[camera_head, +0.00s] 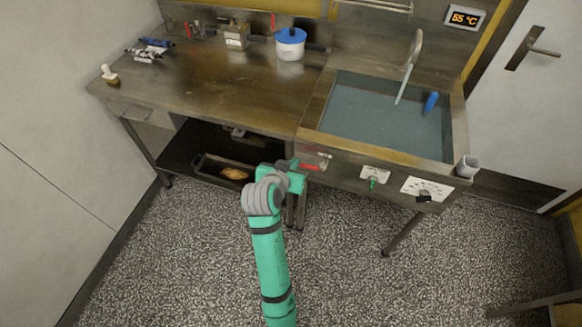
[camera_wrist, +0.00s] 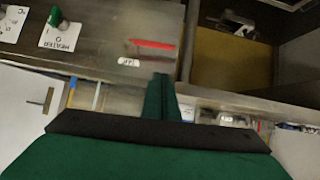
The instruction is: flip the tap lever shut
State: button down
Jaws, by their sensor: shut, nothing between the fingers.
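The red lever (camera_head: 314,168) sits on the front panel below the sink's left end. My gripper (camera_head: 298,167) is just left of the lever in the head view. Its fingers (camera_wrist: 161,82) are together and empty in the wrist view, with a gap in the picture between the tips and the red bar. Whether they touch cannot be told. A curved spout (camera_head: 416,50) stands over the water-filled sink (camera_head: 320,104).
A green knob (camera_head: 372,183) and a black dial (camera_head: 424,198) are farther right on the panel. A grey cup (camera_head: 467,166) stands at the sink's right corner. A blue-lidded pot (camera_head: 290,45) is on the counter (camera_head: 220,85). A tray (camera_head: 205,160) lies on the lower shelf. The floor in front is clear.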

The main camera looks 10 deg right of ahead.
jog(key=w+d+f, duration=0.2)
jog(key=w+f, duration=0.1)
jog(key=f, duration=0.3)
jog(key=shift+w+d+f, duration=0.15)
jog(key=shift+w+d, duration=0.05)
jog(key=shift+w, duration=0.1)
jog(key=shift+w, duration=0.1)
